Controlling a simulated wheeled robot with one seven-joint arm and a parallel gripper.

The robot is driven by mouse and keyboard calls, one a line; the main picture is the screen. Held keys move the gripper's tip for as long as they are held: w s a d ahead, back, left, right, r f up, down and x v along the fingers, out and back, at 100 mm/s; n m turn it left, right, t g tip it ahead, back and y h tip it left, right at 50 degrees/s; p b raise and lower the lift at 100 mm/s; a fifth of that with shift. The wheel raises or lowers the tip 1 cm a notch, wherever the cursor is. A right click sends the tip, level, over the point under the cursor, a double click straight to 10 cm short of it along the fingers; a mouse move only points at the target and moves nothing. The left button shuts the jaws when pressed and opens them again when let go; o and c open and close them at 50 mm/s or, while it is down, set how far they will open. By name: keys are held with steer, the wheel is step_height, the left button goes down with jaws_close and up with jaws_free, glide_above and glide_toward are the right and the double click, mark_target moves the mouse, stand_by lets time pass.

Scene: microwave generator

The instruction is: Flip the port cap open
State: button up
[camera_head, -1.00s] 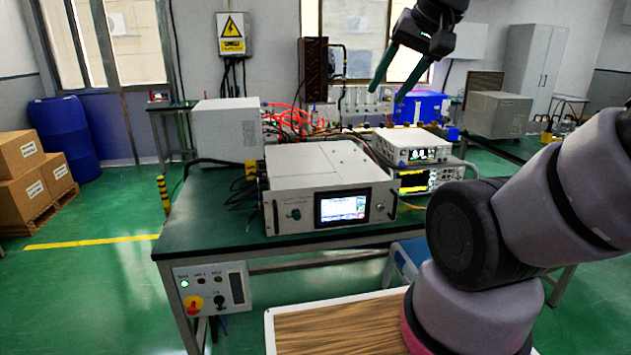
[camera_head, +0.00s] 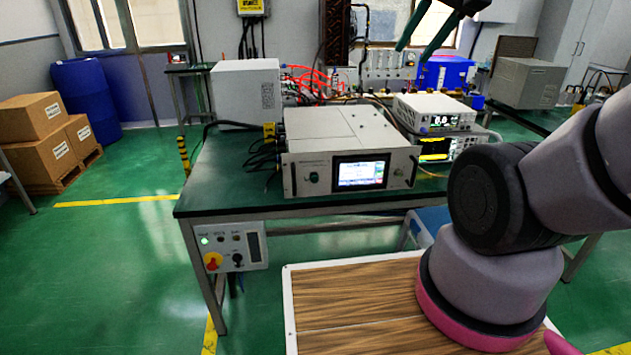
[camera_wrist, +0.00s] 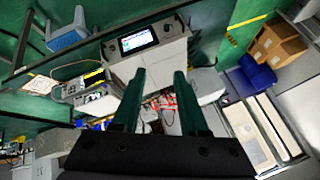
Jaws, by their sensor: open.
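The microwave generator (camera_head: 350,150) is a white box with a lit screen (camera_head: 360,172), standing on the green bench. A small round fitting (camera_head: 398,172) shows on its front panel right of the screen, and a dark round one (camera_head: 313,177) left of it. I cannot tell which carries the port cap or whether a cap is open; the details are too small. My gripper (camera_head: 412,54) is open and empty, high in front of the bench and well apart from the panel. In the wrist view my gripper (camera_wrist: 159,72) has its two dark green fingers spread, with the generator (camera_wrist: 150,62) beyond.
Stacked instruments (camera_head: 437,125) stand right of the generator, and a white box (camera_head: 245,95) behind left. Red and black cables lie behind it. A control box (camera_head: 227,248) with a red knob hangs under the bench's front edge. Open green floor lies front left.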

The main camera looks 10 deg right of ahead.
steer(key=shift+w, duration=0.15)
jaws_close()
steer(key=w+a+f+n, duration=0.1)
steer(key=w+a+f, duration=0.4)
steer(key=w, duration=0.4)
steer(key=w+a+f+n, duration=0.1)
steer(key=w+a+f, duration=0.2)
steer(key=w+f, duration=0.45)
steer(key=w+a+f+n+t+h, duration=0.1)
steer(key=w+f, duration=0.3)
steer(key=f, duration=0.5)
steer(key=w+a+f+n+h, duration=0.1)
steer(key=w+a+f, duration=0.2)
steer(key=f, duration=0.6)
steer(key=shift+w+a+t, duration=0.4)
steer(key=shift+a, duration=0.05)
